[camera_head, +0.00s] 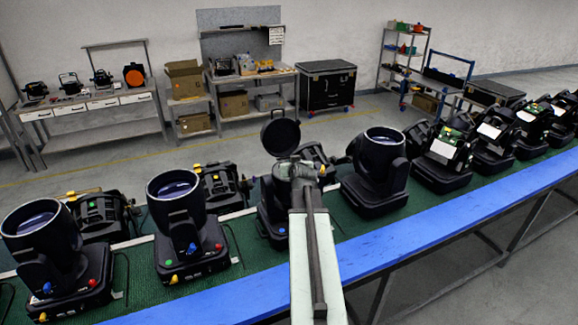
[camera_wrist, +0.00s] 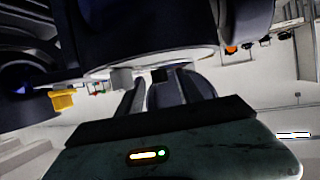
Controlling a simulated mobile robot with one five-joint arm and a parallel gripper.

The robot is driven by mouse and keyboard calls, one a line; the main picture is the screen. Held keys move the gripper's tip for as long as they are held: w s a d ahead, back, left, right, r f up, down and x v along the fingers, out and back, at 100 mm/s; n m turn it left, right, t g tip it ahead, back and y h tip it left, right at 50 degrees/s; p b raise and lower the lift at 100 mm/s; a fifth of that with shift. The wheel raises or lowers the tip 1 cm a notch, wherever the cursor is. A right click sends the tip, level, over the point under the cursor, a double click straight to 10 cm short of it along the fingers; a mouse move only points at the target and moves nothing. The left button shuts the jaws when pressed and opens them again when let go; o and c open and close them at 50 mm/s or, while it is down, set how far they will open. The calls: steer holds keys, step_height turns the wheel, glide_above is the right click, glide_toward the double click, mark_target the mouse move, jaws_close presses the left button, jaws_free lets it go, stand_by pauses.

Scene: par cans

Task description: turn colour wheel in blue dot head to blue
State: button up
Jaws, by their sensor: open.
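The heads stand in a row on a green-topped bench (camera_head: 345,222). The head in the middle (camera_head: 272,215) is partly hidden by my arm; its round lid (camera_head: 281,134) stands open above it. A small bluish spot shows low on its base, but its colour is hard to tell. My gripper (camera_head: 297,168) is at the top of this head, and its fingers are hard to make out there. In the wrist view my gripper (camera_wrist: 165,90) is open, with a large dark round housing (camera_wrist: 150,50) with a pale underside close above the fingers. I cannot make out a colour wheel.
Heads with upright lenses stand left (camera_head: 180,222) and right (camera_head: 376,172) of the middle one. More heads with opened bodies (camera_head: 443,155) line the right side. A blue rail (camera_head: 420,237) runs along the bench front. Smaller fixtures (camera_head: 218,185) stand behind.

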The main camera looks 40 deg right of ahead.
steer(key=shift+s+r, duration=0.1)
jaws_close()
steer(key=n+y, duration=0.1)
steer(key=n+t+y, duration=0.1)
steer(key=shift+d+n+t+y, duration=0.3)
steer(key=shift+n+y, duration=0.1)
steer(key=n+y, duration=0.3)
steer(key=n+t+y, duration=0.1)
steer(key=y, duration=0.1)
steer(key=shift+d+n, duration=0.3)
steer(key=shift+d, duration=0.1)
steer(key=n+y, duration=0.2)
steer(key=y, duration=0.1)
steer(key=shift+d+n, duration=0.1)
steer(key=shift+n, duration=0.3)
steer(key=shift+n+g+y, duration=0.4)
steer(key=shift+n+y, duration=0.3)
steer(key=shift+y, duration=0.3)
